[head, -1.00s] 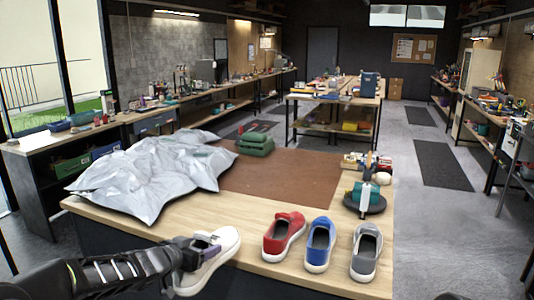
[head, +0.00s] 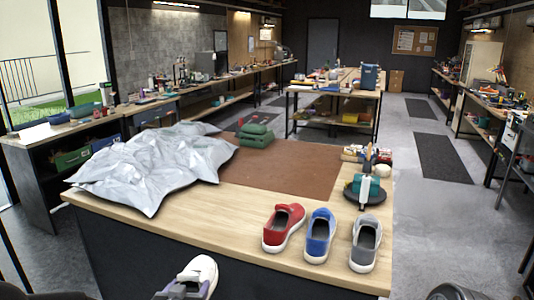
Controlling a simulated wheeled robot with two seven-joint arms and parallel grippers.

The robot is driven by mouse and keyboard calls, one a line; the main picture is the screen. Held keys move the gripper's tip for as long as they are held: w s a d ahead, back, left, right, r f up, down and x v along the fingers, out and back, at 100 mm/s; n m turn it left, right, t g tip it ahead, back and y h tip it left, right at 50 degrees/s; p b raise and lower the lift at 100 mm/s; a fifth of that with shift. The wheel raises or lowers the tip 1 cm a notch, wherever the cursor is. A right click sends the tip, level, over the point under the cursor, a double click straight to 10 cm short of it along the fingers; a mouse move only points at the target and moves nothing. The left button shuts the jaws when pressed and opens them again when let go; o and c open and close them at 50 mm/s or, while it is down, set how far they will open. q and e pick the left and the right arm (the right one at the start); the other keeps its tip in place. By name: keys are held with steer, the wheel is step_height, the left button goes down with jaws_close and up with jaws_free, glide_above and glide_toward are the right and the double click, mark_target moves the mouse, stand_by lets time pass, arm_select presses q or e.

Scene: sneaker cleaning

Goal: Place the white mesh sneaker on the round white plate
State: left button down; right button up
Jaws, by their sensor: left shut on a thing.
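The white sneaker (head: 202,272) is at the bottom of the head view, in front of the table's near edge. My left gripper (head: 186,290) is shut on it, at the shoe's opening. The lower part of the shoe and most of the gripper are cut off by the picture's edge. No round white plate shows in this view. My right gripper is not in view.
Red (head: 284,228), blue (head: 319,236) and grey (head: 365,243) shoes stand along the wooden table's (head: 215,232) right front. A crumpled silver sheet (head: 150,165) covers its left. Green stacked items (head: 255,137) and a dark round stand (head: 364,200) are behind. The brown mat (head: 290,172) is largely clear.

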arm_select(q)
steer(key=shift+r, duration=0.1)
steer(key=v, duration=0.4)
steer(key=shift+s+r, duration=0.15)
steer(key=shift+r, duration=0.15)
stand_by(2.8)
